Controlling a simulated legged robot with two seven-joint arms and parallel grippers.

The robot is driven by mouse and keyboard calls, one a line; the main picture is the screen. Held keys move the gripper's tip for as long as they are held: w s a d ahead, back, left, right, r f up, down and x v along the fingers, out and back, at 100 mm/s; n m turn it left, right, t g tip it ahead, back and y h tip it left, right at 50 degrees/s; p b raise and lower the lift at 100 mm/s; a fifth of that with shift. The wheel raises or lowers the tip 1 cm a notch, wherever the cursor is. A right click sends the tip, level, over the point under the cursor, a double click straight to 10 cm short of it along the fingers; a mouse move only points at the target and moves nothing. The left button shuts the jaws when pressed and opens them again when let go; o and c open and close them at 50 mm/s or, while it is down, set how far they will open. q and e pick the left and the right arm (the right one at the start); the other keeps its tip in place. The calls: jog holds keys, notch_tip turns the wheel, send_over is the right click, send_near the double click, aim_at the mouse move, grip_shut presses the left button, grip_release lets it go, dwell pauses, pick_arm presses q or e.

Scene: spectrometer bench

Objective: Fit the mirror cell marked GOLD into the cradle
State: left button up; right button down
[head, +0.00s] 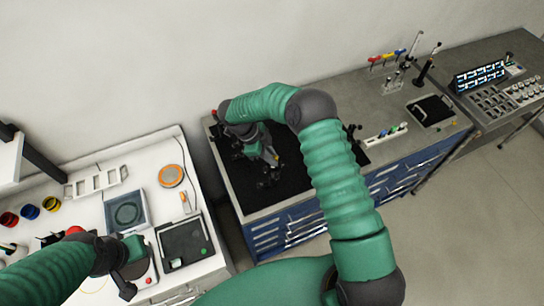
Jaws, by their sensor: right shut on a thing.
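My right gripper (267,163) points down over the black board (234,178) on the grey bench, its arm arching in from the lower right. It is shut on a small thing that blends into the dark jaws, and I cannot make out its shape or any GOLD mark. Small dark fittings (268,183) stand on the board just below the gripper. The cradle may be among them, but I cannot pick it out. My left gripper (127,283) is low over the white bench at the lower left, and its jaws are unclear.
The white bench holds a slotted white rack (97,182), a grey unit with a round dish (125,211), an orange disc (172,176), a black tray (183,246) and coloured cups (30,212). A gap separates the benches. Screwdrivers (387,57) and posts stand at the back right.

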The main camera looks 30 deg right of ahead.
jog(key=shift+s+a+f, duration=0.1)
jog(key=shift+f, duration=0.2)
jog(key=c, duration=1.5)
grip_release()
jog(key=shift+o, duration=0.8)
jog(key=shift+f, duration=0.15)
jog(key=shift+s, duration=0.1)
jog(key=shift+a, duration=0.1)
jog(key=shift+a+r+b, duration=0.1)
jog(key=shift+r+b, duration=0.1)
jog(key=shift+b, duration=0.1)
jog(key=b+v, duration=0.4)
jog(key=v, duration=1.3)
jog(key=shift+w+d+b, duration=0.3)
jog(key=shift+w+d, duration=0.05)
jog(key=shift+w, duration=0.05)
